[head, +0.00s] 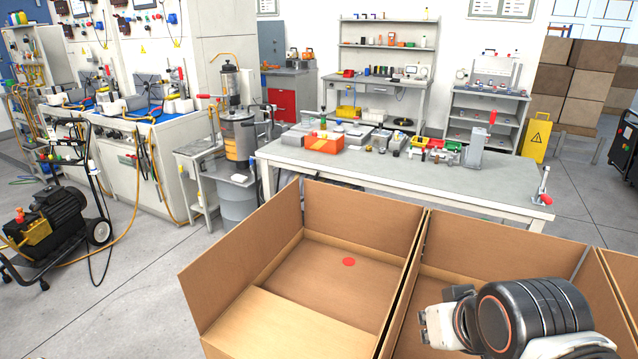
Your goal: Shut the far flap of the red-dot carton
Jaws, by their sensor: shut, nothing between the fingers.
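The red-dot carton (205,290) is an open brown box at the bottom middle of the head view. A red dot (349,262) shows on the flat surface inside it. Its far flap (360,218) stands up along the back edge. The left flap (240,252) also stands up, leaning outward. A lighter panel (290,325) lies flat across the near part, and looks like a folded-in near flap. The right flap (405,290) stands up. My gripper (430,325) is at the lower right, over the neighbouring carton, shut and empty, to the right of the red-dot carton and nearer than its far flap.
A second open carton (500,245) stands close against the right side, with another carton edge (620,285) beyond it. A grey workbench (400,170) with tools stands just behind the cartons. Free floor (120,300) lies to the left.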

